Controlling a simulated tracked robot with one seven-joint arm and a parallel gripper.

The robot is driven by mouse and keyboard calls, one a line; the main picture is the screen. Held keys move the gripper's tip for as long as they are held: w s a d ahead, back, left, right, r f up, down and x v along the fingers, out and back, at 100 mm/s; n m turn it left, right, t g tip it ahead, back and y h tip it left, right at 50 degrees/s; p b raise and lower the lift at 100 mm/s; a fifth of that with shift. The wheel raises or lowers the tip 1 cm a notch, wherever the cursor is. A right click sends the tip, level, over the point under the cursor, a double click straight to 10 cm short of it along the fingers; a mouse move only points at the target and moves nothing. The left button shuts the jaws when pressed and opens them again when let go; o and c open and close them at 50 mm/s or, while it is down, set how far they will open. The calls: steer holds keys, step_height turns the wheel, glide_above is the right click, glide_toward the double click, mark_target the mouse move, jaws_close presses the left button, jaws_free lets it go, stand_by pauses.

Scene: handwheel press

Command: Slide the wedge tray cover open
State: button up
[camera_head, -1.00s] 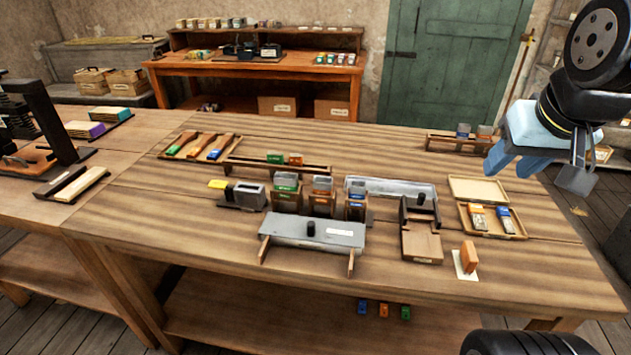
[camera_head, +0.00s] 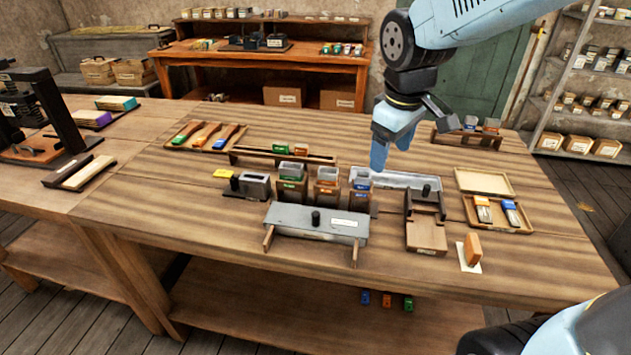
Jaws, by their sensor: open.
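A long grey cover (camera_head: 290,219) with a black knob (camera_head: 316,217) and a white label lies across two wooden rails near the table's front edge. It looks like the wedge tray cover, but I cannot read the label. What lies under it is hidden. My gripper (camera_head: 391,152) is open and empty, pointing down above the table, behind and to the right of the grey cover and well apart from it. A second, smaller black knob (camera_head: 426,189) stands on a wooden slide unit (camera_head: 426,234) to the right.
Wooden holders with coloured blocks (camera_head: 292,186) stand just behind the cover. A long grey metal tray (camera_head: 402,181) lies below my gripper. An open box (camera_head: 500,216) and an upright orange block (camera_head: 472,249) are at the right. The table front left of the cover is clear.

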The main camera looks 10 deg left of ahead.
mark_target(316, 214)
steer(key=a+f+n, duration=0.2)
steer(key=a+f, duration=0.1)
steer(key=a, duration=0.1)
steer(key=a+f+n+g, duration=0.1)
steer(key=a+f+n, duration=0.1)
steer(key=a, duration=0.3)
steer(key=a+f+n+g, duration=0.1)
steer(key=a+f+n, duration=0.1)
steer(key=a+f, duration=0.2)
steer(key=shift+a+f+n, duration=0.1)
steer(key=shift+a+n, duration=0.2)
steer(key=shift+a, duration=0.15)
steer(key=shift+a+f, duration=0.2)
step_height(316, 214, down, 10)
steer(key=shift+r, duration=0.25)
steer(key=shift+s, duration=0.1)
steer(key=shift+d+f, duration=0.1)
